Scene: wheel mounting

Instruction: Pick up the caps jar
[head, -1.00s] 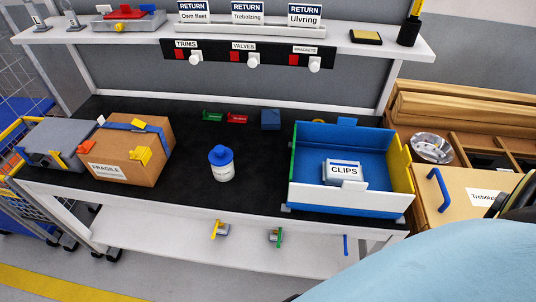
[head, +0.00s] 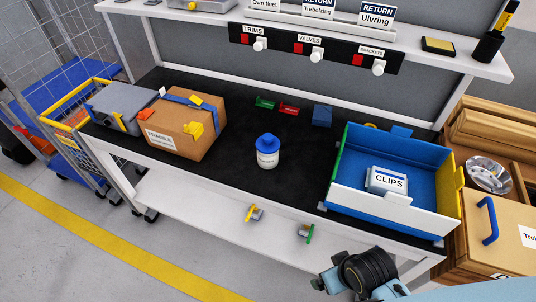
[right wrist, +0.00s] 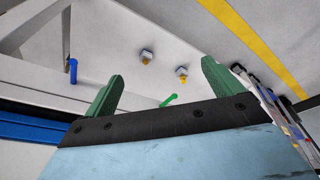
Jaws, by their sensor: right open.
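The caps jar (head: 267,155) is a small white jar with a blue lid and a label. It stands upright on the black bench top, near the middle of the head view, with nothing touching it. My right arm comes in at the bottom right of the head view, its end (head: 332,284) in front of the bench and below its top, well apart from the jar. In the right wrist view my right gripper (right wrist: 162,80) has its two green fingers spread wide with nothing between them. The jar is not in that view. My left gripper is not in view.
A cardboard box (head: 184,128) stands left of the jar. A blue bin (head: 357,160) holding a CLIPS box (head: 388,181) stands to its right. Small red and green pieces (head: 289,110) lie behind. Black surface around the jar is clear.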

